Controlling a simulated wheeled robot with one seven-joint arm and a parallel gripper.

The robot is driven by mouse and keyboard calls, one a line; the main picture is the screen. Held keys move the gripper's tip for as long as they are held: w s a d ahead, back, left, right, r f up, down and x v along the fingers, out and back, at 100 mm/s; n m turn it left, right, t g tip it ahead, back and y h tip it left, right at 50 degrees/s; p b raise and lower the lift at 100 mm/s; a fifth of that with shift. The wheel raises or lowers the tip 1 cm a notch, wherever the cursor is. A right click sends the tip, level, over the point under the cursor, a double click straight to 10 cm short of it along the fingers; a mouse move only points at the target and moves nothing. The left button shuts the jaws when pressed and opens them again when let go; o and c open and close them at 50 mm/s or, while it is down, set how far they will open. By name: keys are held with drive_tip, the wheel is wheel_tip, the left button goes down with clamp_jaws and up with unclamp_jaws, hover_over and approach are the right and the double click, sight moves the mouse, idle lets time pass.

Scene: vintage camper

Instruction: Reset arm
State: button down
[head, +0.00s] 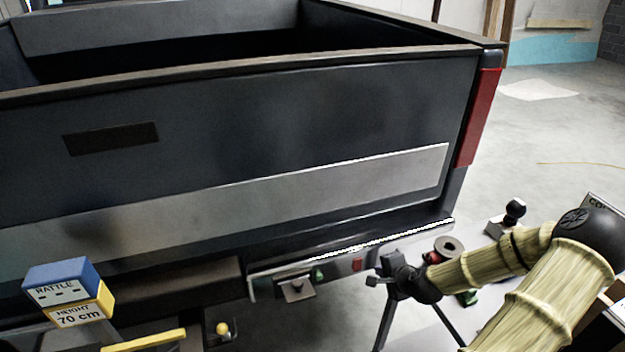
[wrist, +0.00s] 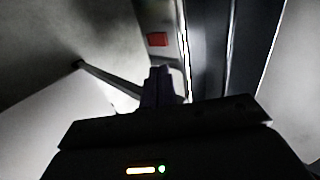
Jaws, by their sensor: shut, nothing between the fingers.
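My arm reaches in from the lower right of the head view, with pale ribbed links and dark joints. My gripper (head: 373,281) is at its far end, dark and small, close to the rear bumper of a dark truck bed. In the wrist view the two dark fingers (wrist: 160,74) are together with nothing between them. The gap between the fingers and the bumper cannot be judged.
The dark truck bed (head: 280,125) fills most of the head view, with a red tail light (head: 479,118) on its right corner. A blue block (head: 60,279) and a yellow block (head: 85,305) are at lower left.

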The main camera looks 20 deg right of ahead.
drive_tip(key=s+a+r+n+g+p, duration=0.3)
drive_tip(key=s+a+r+n+p, duration=0.1)
drive_tip(key=a+r+n, duration=0.5)
drive_tip(key=s+a+r+n+g+p, duration=0.4)
drive_tip(key=a+r+n, duration=0.5)
drive_tip(key=a+r, duration=0.4)
wheel_tip(320, 180, up, 2)
drive_tip(key=s+p, duration=0.1)
drive_tip(key=s, duration=0.1)
drive_tip(key=shift+s+a+p, duration=0.3)
drive_tip(key=shift+s, duration=0.1)
